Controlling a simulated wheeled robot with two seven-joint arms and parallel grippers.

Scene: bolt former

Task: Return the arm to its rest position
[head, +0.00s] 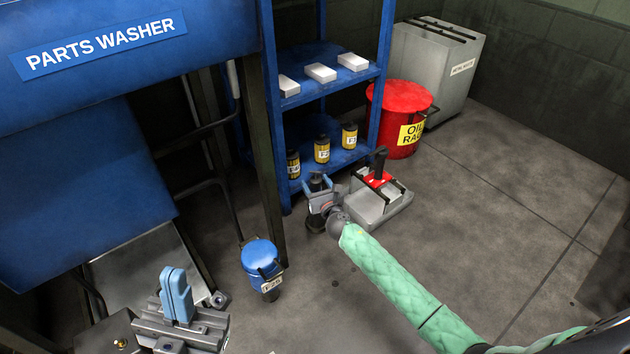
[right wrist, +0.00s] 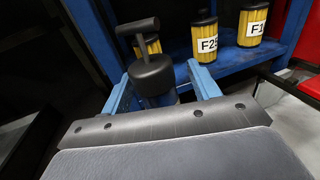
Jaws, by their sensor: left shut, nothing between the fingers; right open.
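My right gripper (head: 320,187) is at the end of the green-sleeved arm, low in front of the blue shelf unit. In the right wrist view its two blue fingers (right wrist: 158,75) stand apart. A black cylinder with a T-shaped handle (right wrist: 152,78) shows between or just beyond them; I see no finger clearly pressing on it. The same dark object shows partly behind the gripper in the head view (head: 315,222). My left gripper (head: 176,294) is at the lower left of the head view, its blue fingers together and empty.
A grey block with a red part and black handle (head: 372,210) sits on the floor right of the right gripper. Yellow filters (head: 322,150) stand on the blue shelf (head: 330,75) behind it. A blue canister (head: 261,258) and red can (head: 396,115) are nearby.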

